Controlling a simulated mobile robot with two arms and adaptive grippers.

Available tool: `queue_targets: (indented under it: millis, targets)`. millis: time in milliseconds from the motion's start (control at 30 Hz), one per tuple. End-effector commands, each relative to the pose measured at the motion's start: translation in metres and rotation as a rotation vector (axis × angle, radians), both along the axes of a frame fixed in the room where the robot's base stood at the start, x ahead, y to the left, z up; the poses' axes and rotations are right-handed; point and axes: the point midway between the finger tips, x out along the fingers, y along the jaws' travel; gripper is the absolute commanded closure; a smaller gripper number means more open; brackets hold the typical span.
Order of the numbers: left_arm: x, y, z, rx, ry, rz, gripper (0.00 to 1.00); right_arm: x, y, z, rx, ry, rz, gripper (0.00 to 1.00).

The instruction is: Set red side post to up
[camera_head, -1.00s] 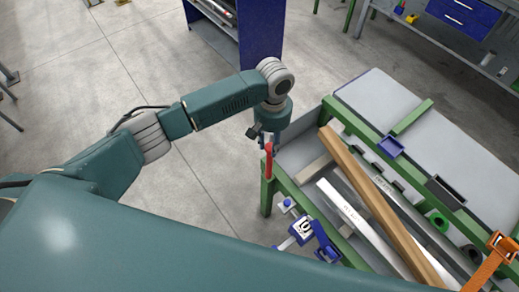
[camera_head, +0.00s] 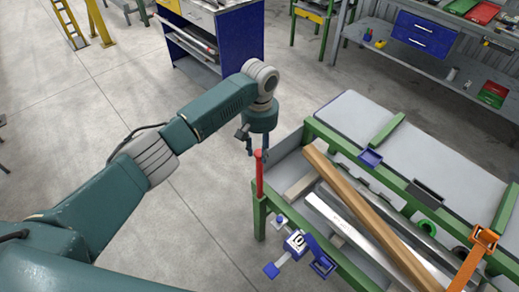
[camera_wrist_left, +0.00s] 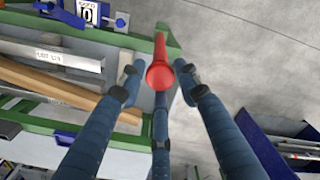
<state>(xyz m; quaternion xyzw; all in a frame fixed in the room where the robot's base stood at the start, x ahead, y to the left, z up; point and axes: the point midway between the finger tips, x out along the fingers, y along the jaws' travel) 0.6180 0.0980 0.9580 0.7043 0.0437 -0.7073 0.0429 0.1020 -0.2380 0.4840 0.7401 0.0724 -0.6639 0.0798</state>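The red side post (camera_head: 259,178) stands upright at the near left corner of the green-framed runout table (camera_head: 259,216). In the left wrist view the red post (camera_wrist_left: 160,72) shows end-on, with its round top towards the camera. My left gripper (camera_head: 257,147) points down right at the top of the post. In the wrist view its blue fingers (camera_wrist_left: 160,88) are spread around the post's top, one on each side and one below it in the picture. I see gaps at the two side fingers; contact with the lower finger is unclear. My right gripper is out of view.
Wooden and metal bars (camera_head: 362,208) lie on the table just right of the post. A blue and white stop device (camera_head: 296,243) sits at the table's near edge. A blue cabinet (camera_head: 232,45) stands behind my arm. The floor left of the table is clear.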

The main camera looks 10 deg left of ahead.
Motion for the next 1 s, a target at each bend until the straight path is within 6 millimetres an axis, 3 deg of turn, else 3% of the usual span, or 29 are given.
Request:
queue_targets:
  millis: [333,467,800,1000]
  targets:
    - [0.001,0.000,0.001,-0.001,-0.003,0.000,0.53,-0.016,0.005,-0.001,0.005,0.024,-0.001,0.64]
    - [0.002,0.000,0.011,-0.002,-0.005,0.000,0.53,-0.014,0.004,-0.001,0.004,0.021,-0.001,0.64]
    - [0.002,-0.001,0.080,-0.002,-0.005,0.000,0.53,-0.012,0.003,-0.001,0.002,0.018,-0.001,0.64]
    - [0.001,0.000,0.110,-0.001,-0.003,0.000,0.53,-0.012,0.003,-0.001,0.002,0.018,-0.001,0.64]
